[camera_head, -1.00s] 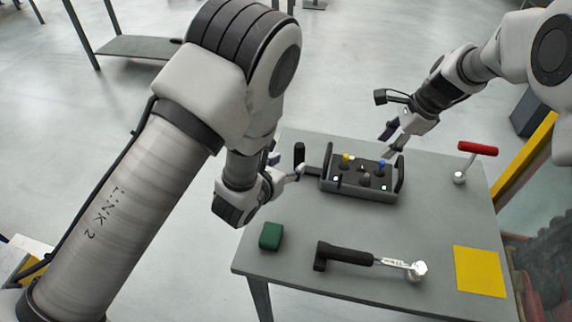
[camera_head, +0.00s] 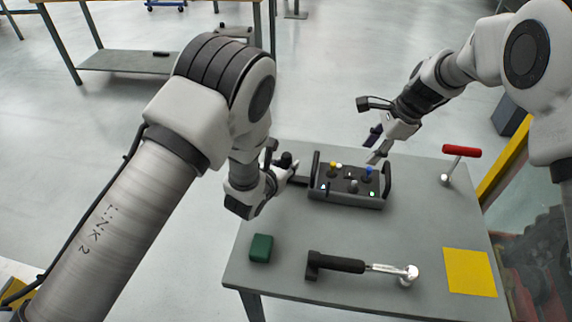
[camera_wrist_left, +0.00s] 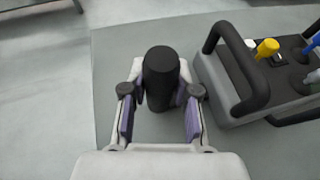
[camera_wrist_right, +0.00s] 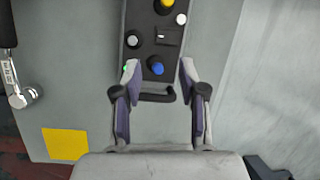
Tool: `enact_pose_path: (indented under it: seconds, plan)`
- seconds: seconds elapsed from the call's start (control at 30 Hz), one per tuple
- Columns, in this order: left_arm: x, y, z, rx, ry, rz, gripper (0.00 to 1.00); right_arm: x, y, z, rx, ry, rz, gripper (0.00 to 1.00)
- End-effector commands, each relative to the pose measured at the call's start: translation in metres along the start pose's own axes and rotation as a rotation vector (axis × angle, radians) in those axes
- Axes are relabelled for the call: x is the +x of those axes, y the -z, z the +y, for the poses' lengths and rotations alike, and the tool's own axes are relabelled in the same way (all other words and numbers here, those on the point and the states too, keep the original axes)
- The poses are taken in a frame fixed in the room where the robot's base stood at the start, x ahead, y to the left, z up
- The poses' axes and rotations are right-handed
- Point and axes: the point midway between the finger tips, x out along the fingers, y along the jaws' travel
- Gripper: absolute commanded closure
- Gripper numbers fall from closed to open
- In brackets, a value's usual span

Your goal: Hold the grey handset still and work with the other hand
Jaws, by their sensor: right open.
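The grey handset (camera_head: 345,199), a box with black end handles, lies on the table. Its top carries a yellow knob (camera_head: 334,168), a blue knob (camera_head: 367,172) and other small controls. A black upright post (camera_wrist_left: 162,75) stands off its left end on a dark bar. My left gripper (camera_head: 281,175) is at this post, with a finger on each side in the left wrist view; whether both pads touch it is unclear. My right gripper (camera_wrist_right: 160,70) is open and empty near the handset's right end, with the blue knob and a black end handle (camera_wrist_right: 150,96) seen between its fingers.
A green block (camera_head: 261,248) and a black-handled tool with a silver head (camera_head: 337,263) lie at the front of the grey table (camera_head: 420,220). A yellow square (camera_head: 469,271) is at front right, a red T-handled tool (camera_head: 461,151) at back right.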

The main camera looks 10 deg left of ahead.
Motion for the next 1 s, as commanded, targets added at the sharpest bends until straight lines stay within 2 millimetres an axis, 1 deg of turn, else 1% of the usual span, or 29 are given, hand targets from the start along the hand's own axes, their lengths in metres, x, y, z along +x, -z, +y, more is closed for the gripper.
enact_pose_path:
  seconds: [0.03,0.07,0.1,0.17,0.2,0.27,0.37,0.47,0.5,0.57,0.6,0.67,0.8,0.87,1.0]
  plan:
    - [0.0,0.0,0.0,0.0,0.0,0.0,1.0,0.0,0.0,0.0,0.0,0.0,0.0,0.58]
    - [0.0,0.0,0.0,0.0,0.0,0.001,1.0,0.0,0.0,0.0,0.0,0.0,0.0,0.62]
    - [0.0,0.0,0.0,-0.001,0.0,0.001,1.0,0.0,0.0,0.0,-0.002,0.0,0.0,0.76]
    - [0.0,0.0,0.0,-0.001,0.0,0.001,1.0,0.0,0.0,0.0,-0.02,0.0,0.0,0.97]
    - [0.0,0.0,0.0,-0.001,0.0,0.001,1.0,0.0,0.0,0.0,-0.048,0.0,0.0,1.0]
    - [0.0,0.0,0.0,-0.001,0.0,0.001,1.0,0.0,0.0,0.0,-0.123,-0.001,-0.001,1.0]
    - [0.0,0.0,0.0,-0.001,0.0,0.001,1.0,0.0,-0.001,0.001,-0.336,-0.005,-0.007,1.0]
    - [0.0,0.001,0.0,-0.001,0.0,0.001,1.0,0.0,-0.004,0.003,-0.626,-0.005,-0.024,1.0]
    - [0.0,0.001,0.0,-0.001,0.0,0.001,1.0,0.0,-0.006,0.003,-0.752,-0.003,-0.032,1.0]
    - [0.0,0.001,0.0,-0.001,0.0,0.001,1.0,0.0,-0.008,0.003,-0.937,0.004,-0.046,1.0]
    - [0.0,0.001,0.0,-0.001,0.0,0.001,1.0,-0.001,-0.01,0.004,-1.06,0.011,-0.055,1.0]
    - [0.0,0.001,0.0,-0.001,0.0,0.001,1.0,-0.002,-0.011,0.004,-1.243,0.025,-0.07,1.0]
    - [0.0,0.001,0.0,-0.001,0.0,0.001,1.0,-0.005,-0.013,0.004,-1.661,0.081,-0.099,1.0]
    - [0.0,0.001,0.0,-0.001,0.0,0.002,1.0,-0.007,-0.013,0.003,-1.836,0.115,-0.108,1.0]
    - [0.0,0.001,0.0,-0.001,0.0,0.002,1.0,-0.013,-0.011,0.002,-2.238,0.215,-0.106,1.0]
